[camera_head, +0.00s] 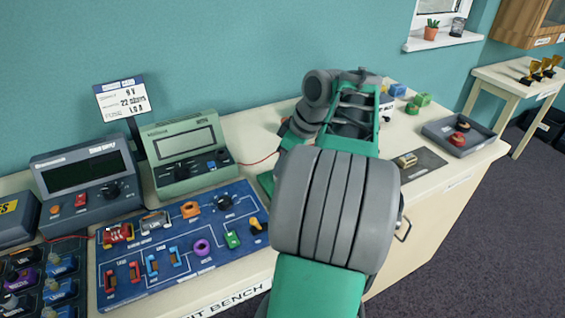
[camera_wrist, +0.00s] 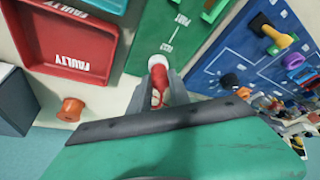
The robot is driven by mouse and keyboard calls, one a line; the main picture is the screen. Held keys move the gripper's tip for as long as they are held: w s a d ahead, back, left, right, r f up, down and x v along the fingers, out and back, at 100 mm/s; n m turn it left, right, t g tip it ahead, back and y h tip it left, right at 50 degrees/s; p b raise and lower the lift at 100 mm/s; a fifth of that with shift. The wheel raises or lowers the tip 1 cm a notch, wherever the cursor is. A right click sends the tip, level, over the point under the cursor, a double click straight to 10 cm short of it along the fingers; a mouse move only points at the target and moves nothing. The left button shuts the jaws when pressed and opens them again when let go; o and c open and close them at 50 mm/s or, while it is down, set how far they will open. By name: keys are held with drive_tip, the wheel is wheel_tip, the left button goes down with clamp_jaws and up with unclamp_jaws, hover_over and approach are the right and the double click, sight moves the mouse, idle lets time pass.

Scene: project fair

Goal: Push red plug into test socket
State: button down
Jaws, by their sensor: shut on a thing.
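The red plug (camera_wrist: 159,86) is between the fingers of my gripper (camera_wrist: 160,93) in the wrist view. My gripper is shut on it. A pale round end (camera_wrist: 157,62) shows at the plug's far tip, over the edge of a green board (camera_wrist: 165,35) with white lettering. I cannot tell whether this pale part is the test socket or part of the plug, nor whether the plug is inserted. In the head view my arm hides the gripper and plug; only a strip of the green board (camera_head: 265,185) shows.
In the wrist view, a red tray (camera_wrist: 112,48) marked FAULTY and an orange spool-like part (camera_wrist: 72,108) lie left of the plug. A blue circuit board (camera_head: 150,275) with several components lies left of my arm. Two meters (camera_head: 185,155) stand behind it.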

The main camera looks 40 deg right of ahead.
drive_tip(key=shift+f, duration=0.1)
drive_tip(key=c, duration=0.7)
unclamp_jaws()
drive_tip(key=shift+o, duration=0.2)
wheel_tip(320, 180, up, 8)
drive_tip(key=p, duration=0.8)
idle(0.3)
